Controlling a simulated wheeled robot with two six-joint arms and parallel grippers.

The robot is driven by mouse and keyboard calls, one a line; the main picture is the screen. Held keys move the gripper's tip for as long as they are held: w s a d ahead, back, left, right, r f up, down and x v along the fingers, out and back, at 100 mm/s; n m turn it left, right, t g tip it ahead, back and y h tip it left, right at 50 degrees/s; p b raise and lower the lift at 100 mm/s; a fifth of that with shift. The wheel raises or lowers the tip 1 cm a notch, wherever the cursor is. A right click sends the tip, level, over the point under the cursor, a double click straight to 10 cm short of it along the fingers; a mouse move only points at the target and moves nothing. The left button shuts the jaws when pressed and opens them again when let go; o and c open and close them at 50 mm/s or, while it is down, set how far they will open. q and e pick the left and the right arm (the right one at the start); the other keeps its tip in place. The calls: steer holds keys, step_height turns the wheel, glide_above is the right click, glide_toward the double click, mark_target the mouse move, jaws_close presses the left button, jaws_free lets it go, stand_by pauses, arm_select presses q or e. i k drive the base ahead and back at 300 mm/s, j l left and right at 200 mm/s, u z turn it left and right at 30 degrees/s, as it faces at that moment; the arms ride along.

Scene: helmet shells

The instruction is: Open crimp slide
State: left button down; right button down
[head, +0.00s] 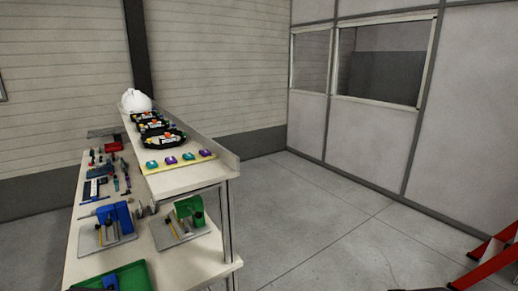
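Two bench fixtures stand on the lower table (190,262). One has a blue block (118,218) on a grey plate (92,238) with a small yellow part. The other has a green block (189,209) on a grey plate (166,238), also with a yellow part. I cannot tell which of them carries the crimp slide, or whether a slide is open or shut. Neither of my grippers shows clearly; only small dark shapes cut the bottom edge of the head view.
A raised shelf (185,178) holds small teal and purple pieces, several black trays (167,140) and a white helmet shell (136,100). A green tray (128,277) lies at the table's near edge. Tools lie at the left. Open floor (330,225) is at the right, with a red frame (495,250).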

mark_target(179, 231)
steer(key=i+l+u, duration=0.15)
steer(key=i+u, duration=0.25)
steer(key=i+l+u, duration=0.2)
steer(key=u, duration=0.2)
steer(key=i+l+u, duration=0.45)
steer(key=l+u, duration=0.3)
steer(key=i+l+u, duration=0.15)
steer(key=l+u, duration=0.65)
steer(key=l, duration=0.15)
steer(key=l+u, duration=0.4)
steer(key=l, duration=0.15)
steer(key=l+u, duration=0.4)
steer(key=k+l, duration=0.05)
steer(key=l, duration=0.05)
